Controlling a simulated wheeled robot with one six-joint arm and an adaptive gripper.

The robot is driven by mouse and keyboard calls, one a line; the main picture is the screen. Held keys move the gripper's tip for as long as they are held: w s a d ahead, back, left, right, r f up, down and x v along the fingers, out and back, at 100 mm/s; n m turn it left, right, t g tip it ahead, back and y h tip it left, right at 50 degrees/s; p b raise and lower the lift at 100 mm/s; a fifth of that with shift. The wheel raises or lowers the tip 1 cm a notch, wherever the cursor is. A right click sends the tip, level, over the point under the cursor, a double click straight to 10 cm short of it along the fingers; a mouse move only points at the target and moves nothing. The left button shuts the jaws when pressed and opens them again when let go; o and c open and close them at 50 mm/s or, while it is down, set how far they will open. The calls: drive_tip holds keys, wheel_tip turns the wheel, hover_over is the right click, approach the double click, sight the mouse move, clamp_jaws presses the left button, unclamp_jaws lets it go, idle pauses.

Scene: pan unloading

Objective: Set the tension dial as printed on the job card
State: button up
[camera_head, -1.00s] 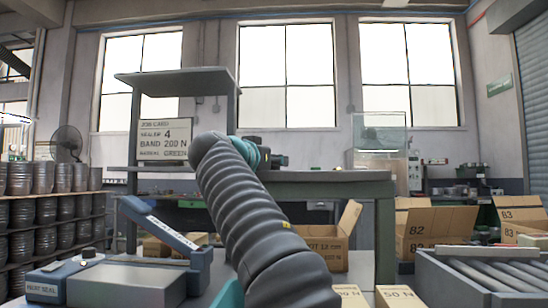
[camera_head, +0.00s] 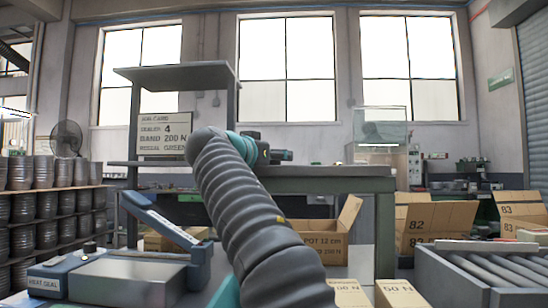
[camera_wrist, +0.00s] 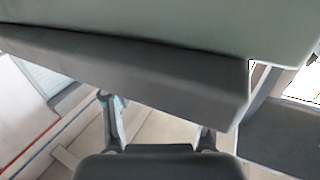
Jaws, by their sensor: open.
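The job card (camera_head: 161,135) stands upright at the left of the far bench. It reads sealer 4, band 200 N and a last line ending in GREEN. A heat sealer (camera_head: 129,276) with a raised blue lever arm is at the lower left. A small dark knob (camera_head: 89,247) sits on its left end; its setting is too small to read. I cannot make out a tension dial in either view. My gripper (camera_wrist: 158,138) is open in the wrist view, its fingers apart with nothing seen between them. A large grey-green body (camera_wrist: 130,70) fills the upper wrist view, close to the camera.
Open cartons (camera_head: 435,222) and a roller conveyor (camera_head: 484,273) are at the right. Small boxes marked in N (camera_head: 400,292) lie at the bottom.

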drive_tip(key=v, duration=1.2)
drive_tip(key=shift+f, duration=0.1)
